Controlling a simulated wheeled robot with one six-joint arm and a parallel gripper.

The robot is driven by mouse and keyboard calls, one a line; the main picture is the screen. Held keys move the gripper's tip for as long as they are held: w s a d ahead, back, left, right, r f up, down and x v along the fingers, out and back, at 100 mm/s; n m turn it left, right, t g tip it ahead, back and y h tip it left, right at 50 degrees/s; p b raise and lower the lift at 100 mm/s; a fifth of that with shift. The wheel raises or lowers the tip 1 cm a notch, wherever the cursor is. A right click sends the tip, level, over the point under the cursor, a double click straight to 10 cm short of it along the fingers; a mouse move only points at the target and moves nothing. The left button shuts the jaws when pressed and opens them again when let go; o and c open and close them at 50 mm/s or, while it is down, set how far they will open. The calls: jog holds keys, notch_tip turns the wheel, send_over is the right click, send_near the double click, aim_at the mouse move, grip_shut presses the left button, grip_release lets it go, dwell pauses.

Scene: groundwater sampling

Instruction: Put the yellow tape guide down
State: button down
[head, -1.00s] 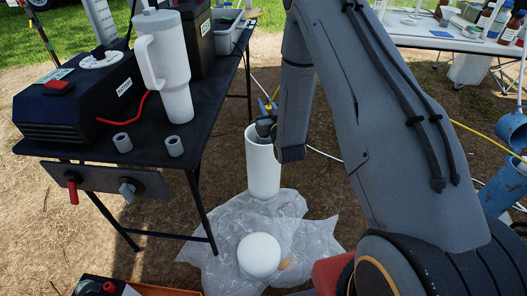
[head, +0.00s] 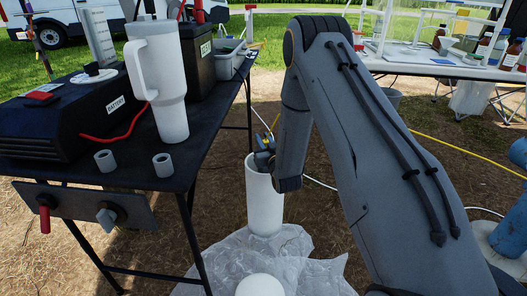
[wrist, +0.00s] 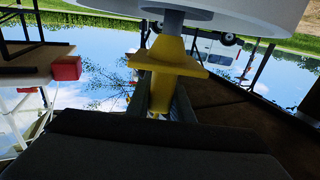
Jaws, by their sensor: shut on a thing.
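The yellow tape guide (wrist: 165,65) is between the fingers of my gripper (wrist: 165,97) in the wrist view. My gripper is shut on it. A short grey cylinder (wrist: 171,22) is in line with the guide's end, in front of a large white round surface (wrist: 245,14); I cannot tell whether guide and cylinder touch. In the head view my gripper (head: 264,150) is at the top of an upright white pipe (head: 264,200). My arm partly hides it there, and only a small bit of yellow shows.
A black table (head: 150,172) on the left holds a battery unit (head: 80,118), a white tumbler (head: 160,85) and two grey rings. A white round cap (head: 260,286) lies on plastic sheeting (head: 225,270) below the pipe.

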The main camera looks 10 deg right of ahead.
jog(key=shift+f+b, duration=0.45)
jog(key=shift+f, duration=1.35)
jog(key=shift+f, duration=0.15)
jog(key=c, duration=1.6)
grip_release()
jog(key=shift+o, duration=0.2)
jog(key=shift+s, duration=0.15)
jog(key=s+d+p, duration=0.1)
jog(key=s+p, duration=0.1)
jog(key=s, duration=0.9)
jog(key=shift+s+p, duration=0.3)
jog(key=shift+s, duration=0.05)
jog(key=shift+r, duration=0.2)
